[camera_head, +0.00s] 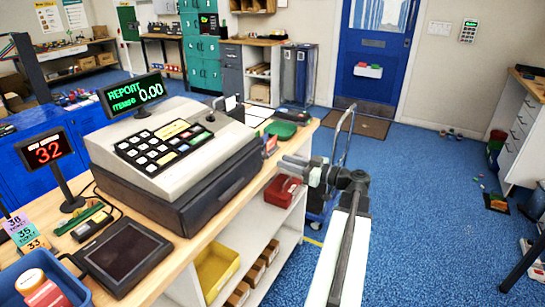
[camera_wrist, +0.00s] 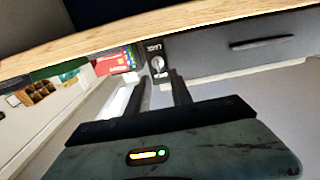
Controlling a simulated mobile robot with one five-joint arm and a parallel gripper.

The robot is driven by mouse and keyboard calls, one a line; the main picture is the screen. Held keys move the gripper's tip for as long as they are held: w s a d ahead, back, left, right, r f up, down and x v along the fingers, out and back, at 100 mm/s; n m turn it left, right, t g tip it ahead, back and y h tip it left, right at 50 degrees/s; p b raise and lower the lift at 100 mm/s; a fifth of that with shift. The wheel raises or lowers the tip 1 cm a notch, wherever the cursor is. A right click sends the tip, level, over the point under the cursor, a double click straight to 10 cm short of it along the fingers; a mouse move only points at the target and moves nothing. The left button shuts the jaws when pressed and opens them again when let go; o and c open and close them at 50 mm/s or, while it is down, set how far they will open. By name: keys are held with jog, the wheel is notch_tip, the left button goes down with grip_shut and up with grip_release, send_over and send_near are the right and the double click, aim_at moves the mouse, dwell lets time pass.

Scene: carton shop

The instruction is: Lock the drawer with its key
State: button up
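In the wrist view a grey drawer (camera_wrist: 220,50) sits under a wooden counter edge, with a dark bar handle (camera_wrist: 262,42) at the right. Its front looks closed. A small black lock plate (camera_wrist: 155,46) with pale lettering is left of the handle. A silver key (camera_wrist: 158,66) shows at the lock; how far it is inserted is unclear. My gripper (camera_wrist: 162,79) is open, its two dark fingers apart, with the key showing just beyond and between the tips. Contact cannot be told. In the head view my gripper (camera_head: 286,162) is beside the counter's right side; lock and key are hidden.
A cash register (camera_head: 175,150) stands on the wooden counter (camera_head: 220,222). A red bin (camera_head: 283,190) and a yellow bin (camera_head: 215,268) sit on shelves below. A blue hand truck (camera_head: 325,205) stands behind my arm. The blue floor to the right is mostly clear.

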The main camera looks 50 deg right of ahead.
aim_at(266, 156)
jog(key=x, duration=0.5)
jog(key=shift+w+d, duration=0.1)
jog(key=shift+w, duration=0.3)
jog(key=shift+c, duration=0.3)
grip_shut()
jog(key=shift+s, duration=0.1)
